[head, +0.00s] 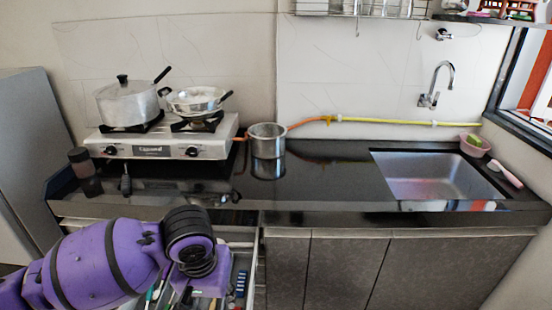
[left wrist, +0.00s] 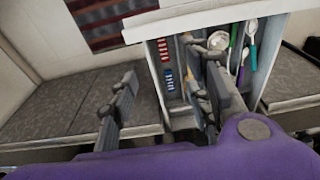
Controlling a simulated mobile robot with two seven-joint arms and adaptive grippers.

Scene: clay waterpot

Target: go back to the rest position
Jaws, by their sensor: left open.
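My left arm (head: 105,262) comes in from the lower left of the head view and reaches over the open drawer (head: 258,275) below the counter. Its wrist hides the gripper there. In the left wrist view my left gripper (left wrist: 158,60) is open, its two dark fingers apart with nothing held between them. The drawer also shows in the left wrist view (left wrist: 205,22), behind the fingers, with spoons and coloured-handled utensils (left wrist: 245,50) inside. The right finger overlaps the drawer in the picture; I cannot tell whether it touches anything. My right gripper is in neither view.
A stove (head: 160,150) bears a lidded pot (head: 127,105) and a pan (head: 194,101). A steel pot (head: 267,142) stands beside it, near a yellow hose (head: 390,121). A sink (head: 435,175) is at right. The middle of the black counter (head: 320,180) is clear.

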